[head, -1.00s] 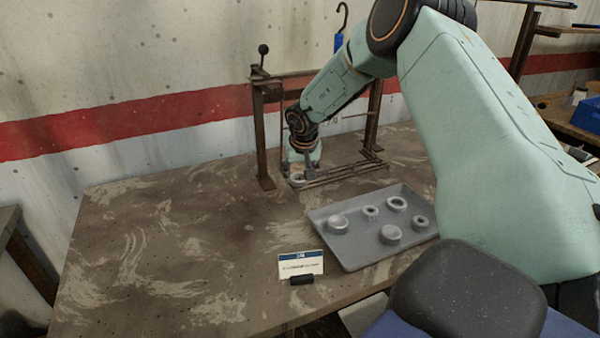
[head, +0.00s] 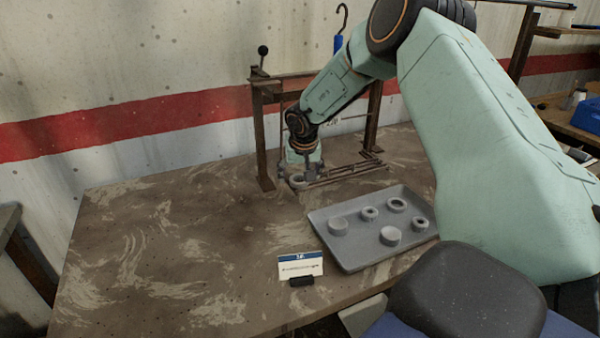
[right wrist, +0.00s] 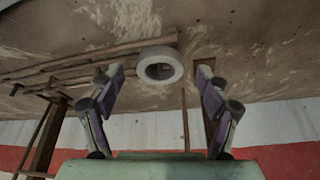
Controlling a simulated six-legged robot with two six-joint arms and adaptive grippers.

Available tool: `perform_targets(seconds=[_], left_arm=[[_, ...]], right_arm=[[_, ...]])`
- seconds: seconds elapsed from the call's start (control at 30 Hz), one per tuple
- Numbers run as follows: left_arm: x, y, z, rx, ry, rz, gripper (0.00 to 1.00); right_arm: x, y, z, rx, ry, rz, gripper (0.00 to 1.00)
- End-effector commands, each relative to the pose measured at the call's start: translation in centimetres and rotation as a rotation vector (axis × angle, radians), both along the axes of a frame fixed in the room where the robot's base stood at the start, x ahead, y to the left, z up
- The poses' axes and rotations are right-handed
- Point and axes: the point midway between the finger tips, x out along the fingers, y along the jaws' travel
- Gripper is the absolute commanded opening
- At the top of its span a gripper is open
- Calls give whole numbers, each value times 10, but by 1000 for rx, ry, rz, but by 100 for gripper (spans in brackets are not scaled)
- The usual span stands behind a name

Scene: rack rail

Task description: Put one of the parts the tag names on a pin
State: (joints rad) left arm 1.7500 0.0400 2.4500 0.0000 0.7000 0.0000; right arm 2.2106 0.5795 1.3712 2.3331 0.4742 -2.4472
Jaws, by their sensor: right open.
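My right gripper (head: 297,178) is at the left end of the thin rods (head: 345,172) of the metal rack. In the right wrist view its two fingers (right wrist: 160,78) stand wide apart. A pale grey ring (right wrist: 160,65) with a dark hole is between and just past the fingertips, with no finger visibly pressing on it. The ring is close to the rod ends; whether a pin passes through it I cannot tell. A grey tray (head: 350,262) holds several ring and round parts, among them a wide ring (head: 397,204). The tag (head: 300,264) is too small to read. My left gripper is not in view.
The rack has brown uprights (head: 262,140) and a top bar with a black-knobbed lever (head: 263,50). A blue-handled hook (head: 339,42) hangs at the wall. The left part of the table (head: 160,240) is clear. A blue bin (head: 587,115) stands at the far right.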

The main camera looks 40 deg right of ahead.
Motion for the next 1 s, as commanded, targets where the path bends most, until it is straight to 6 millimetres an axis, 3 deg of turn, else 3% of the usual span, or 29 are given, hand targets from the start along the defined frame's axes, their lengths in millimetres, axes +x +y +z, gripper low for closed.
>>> perform_targets(seconds=[0.17,0.7,1.0], left_arm=[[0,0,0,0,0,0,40],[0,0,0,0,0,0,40],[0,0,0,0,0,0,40]], right_arm=[[-3,3,13,2,-3,0,76],[-32,21,96,2,-4,-1,76],[-39,24,111,1,-2,-1,76]])
